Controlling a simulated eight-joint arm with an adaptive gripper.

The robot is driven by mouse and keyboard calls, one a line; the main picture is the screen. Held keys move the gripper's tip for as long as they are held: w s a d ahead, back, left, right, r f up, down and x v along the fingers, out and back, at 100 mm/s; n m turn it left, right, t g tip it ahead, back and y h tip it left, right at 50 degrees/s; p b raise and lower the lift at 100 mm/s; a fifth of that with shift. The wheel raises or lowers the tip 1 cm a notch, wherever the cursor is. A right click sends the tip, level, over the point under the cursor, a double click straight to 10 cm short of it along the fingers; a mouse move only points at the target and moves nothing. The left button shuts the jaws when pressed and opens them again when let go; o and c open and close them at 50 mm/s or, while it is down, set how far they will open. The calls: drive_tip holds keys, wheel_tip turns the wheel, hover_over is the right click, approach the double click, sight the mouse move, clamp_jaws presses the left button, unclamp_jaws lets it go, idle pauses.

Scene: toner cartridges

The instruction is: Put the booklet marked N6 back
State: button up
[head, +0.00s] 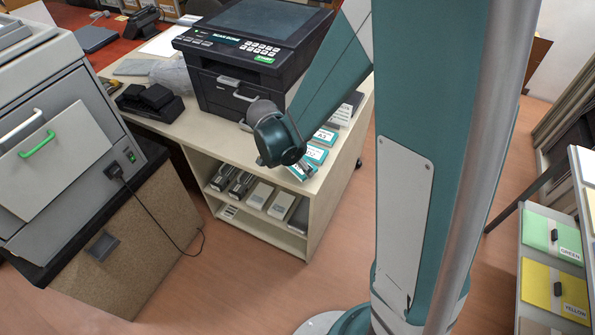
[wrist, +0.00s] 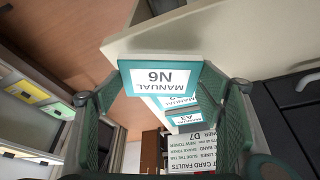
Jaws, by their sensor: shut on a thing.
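The booklet marked N6 (wrist: 158,80) has a white label with a teal border and reads upside down in the wrist view. It is between the two fingers of my gripper (wrist: 162,88), which is shut on it. In the head view my gripper (head: 285,158) is over the front edge of the desk by the copier, and a teal-edged booklet (head: 302,172) shows partly beneath it. Behind N6 stand a booklet whose label ends in 2 (head: 316,154) and a booklet marked A3 (head: 325,135). Whether N6 touches the desk cannot be told.
A black copier (head: 255,55) stands on the desk (head: 215,138) beside the booklets. Shelves below hold cartridges (head: 242,187).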

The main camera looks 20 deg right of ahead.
sight(296, 167)
idle(0.3)
drive_tip(key=shift+f+b, duration=0.55)
drive_tip(key=shift+f, duration=1.35)
drive_tip(key=shift+f, duration=0.2)
drive_tip(key=o, duration=1)
drive_tip(key=shift+c, duration=0.2)
drive_tip(key=shift+r, duration=0.15)
drive_tip(key=p+v, duration=0.3)
drive_tip(key=v, duration=0.9)
drive_tip(key=shift+r, duration=0.15)
